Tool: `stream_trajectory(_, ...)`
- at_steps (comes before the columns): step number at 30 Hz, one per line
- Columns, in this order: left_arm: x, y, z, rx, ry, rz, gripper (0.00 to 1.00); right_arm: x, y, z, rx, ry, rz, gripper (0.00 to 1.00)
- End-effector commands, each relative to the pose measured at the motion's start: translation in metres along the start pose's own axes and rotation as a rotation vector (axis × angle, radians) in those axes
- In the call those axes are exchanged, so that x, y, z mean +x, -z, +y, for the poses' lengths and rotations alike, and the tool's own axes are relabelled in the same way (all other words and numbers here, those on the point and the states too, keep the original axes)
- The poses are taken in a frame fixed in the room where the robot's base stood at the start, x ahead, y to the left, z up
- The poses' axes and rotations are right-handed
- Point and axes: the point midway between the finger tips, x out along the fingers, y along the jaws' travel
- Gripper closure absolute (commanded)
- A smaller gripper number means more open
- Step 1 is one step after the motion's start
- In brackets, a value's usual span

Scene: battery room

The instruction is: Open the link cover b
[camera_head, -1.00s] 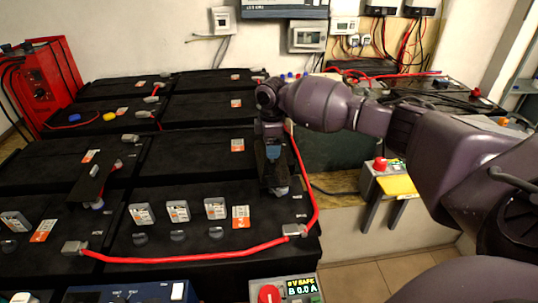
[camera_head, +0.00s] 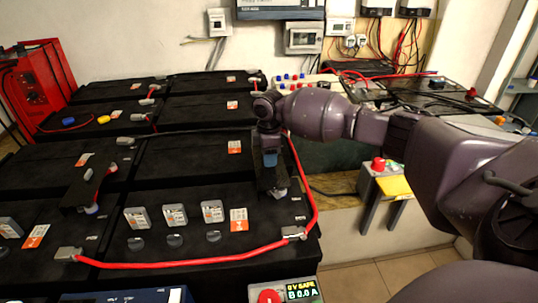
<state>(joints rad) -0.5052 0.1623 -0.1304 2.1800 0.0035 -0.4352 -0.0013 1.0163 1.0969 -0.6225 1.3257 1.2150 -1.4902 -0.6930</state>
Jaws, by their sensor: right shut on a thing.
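A black link cover (camera_head: 272,178) lies lengthwise across the right side of the battery bank, with a blue patch and a grey terminal at its near end. I cannot read a letter on it. My right gripper (camera_head: 269,148) points down over its far part and is shut on it; the fingertips are partly hidden by dark parts. A similar black cover (camera_head: 82,192) lies on the batteries at the left, away from the gripper. My left gripper is out of view.
A red cable (camera_head: 190,262) runs along the front batteries, and another stretch (camera_head: 305,180) passes just right of the gripper. Several grey plugs stand in front. A red-button box (camera_head: 380,168) is at the right. A small display (camera_head: 302,289) reads 0 V SAFE.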

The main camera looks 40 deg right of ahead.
Motion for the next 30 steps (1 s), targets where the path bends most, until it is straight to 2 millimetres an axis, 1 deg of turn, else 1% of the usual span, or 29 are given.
stream_trajectory(1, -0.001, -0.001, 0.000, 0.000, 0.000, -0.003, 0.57, 0.000, 0.000, 0.000, 0.000, 0.001, 0.000, 0.89)
stream_trajectory(3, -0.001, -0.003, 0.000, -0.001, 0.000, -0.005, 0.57, 0.000, 0.000, 0.000, 0.000, 0.001, 0.000, 0.99)
stream_trajectory(5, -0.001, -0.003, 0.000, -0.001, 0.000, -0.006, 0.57, 0.000, 0.001, 0.000, 0.000, 0.001, 0.000, 0.99)
stream_trajectory(8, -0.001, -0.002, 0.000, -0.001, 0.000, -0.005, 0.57, 0.000, 0.007, 0.000, -0.001, 0.001, 0.003, 0.99)
stream_trajectory(11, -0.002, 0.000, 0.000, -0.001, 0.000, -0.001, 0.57, -0.001, 0.024, 0.000, -0.003, 0.000, 0.006, 0.99)
stream_trajectory(18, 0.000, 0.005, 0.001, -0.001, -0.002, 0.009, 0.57, -0.001, 0.072, -0.001, -0.004, 0.001, 0.006, 0.99)
stream_trajectory(22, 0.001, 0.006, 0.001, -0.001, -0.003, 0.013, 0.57, 0.000, 0.093, -0.001, -0.003, 0.001, 0.004, 0.99)
stream_trajectory(26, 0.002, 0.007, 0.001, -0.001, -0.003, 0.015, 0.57, 0.001, 0.104, -0.001, -0.001, 0.001, 0.002, 0.99)
stream_trajectory(30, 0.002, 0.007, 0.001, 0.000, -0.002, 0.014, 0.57, 0.000, 0.106, 0.000, -0.001, 0.000, 0.000, 0.99)
